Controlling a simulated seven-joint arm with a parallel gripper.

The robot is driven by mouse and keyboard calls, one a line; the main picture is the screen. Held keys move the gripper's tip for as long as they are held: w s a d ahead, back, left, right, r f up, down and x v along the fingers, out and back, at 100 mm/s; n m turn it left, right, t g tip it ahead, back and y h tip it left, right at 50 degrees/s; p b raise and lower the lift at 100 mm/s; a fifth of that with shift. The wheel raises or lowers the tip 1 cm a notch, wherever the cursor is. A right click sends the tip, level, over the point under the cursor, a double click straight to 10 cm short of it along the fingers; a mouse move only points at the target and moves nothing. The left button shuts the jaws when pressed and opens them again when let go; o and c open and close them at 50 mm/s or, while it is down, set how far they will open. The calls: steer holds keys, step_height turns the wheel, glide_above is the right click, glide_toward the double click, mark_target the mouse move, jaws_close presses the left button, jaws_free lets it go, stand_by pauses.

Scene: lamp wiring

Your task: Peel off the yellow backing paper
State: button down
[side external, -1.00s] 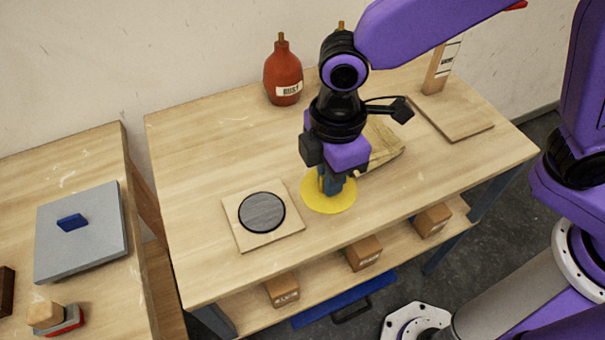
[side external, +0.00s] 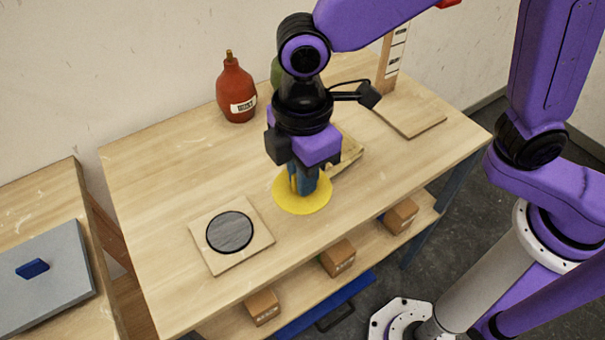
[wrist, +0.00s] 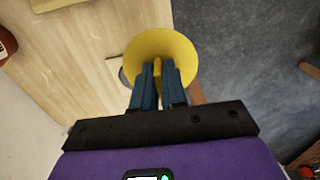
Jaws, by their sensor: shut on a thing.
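The yellow backing paper (side external: 302,206) is a round disc under my gripper (side external: 303,188). The wrist view shows my blue fingers (wrist: 157,72) shut on a narrow yellow tab standing up from the yellow disc (wrist: 160,40). There the disc overlaps both the table edge and the floor, so it appears raised off the table. A dark grey round pad (side external: 230,232) with a black rim lies flat on a square wooden board (side external: 212,262), left of the yellow disc. In the wrist view the disc and fingers hide most of that pad.
A red bottle (side external: 237,92) stands at the back, with a green one partly hidden behind my arm. A wooden stand (side external: 410,122) is at the back right. A pale wooden piece (side external: 347,155) lies behind the gripper. Cardboard boxes (side external: 337,257) sit on the lower shelf.

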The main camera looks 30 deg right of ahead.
steer(key=shift+r, duration=1.6)
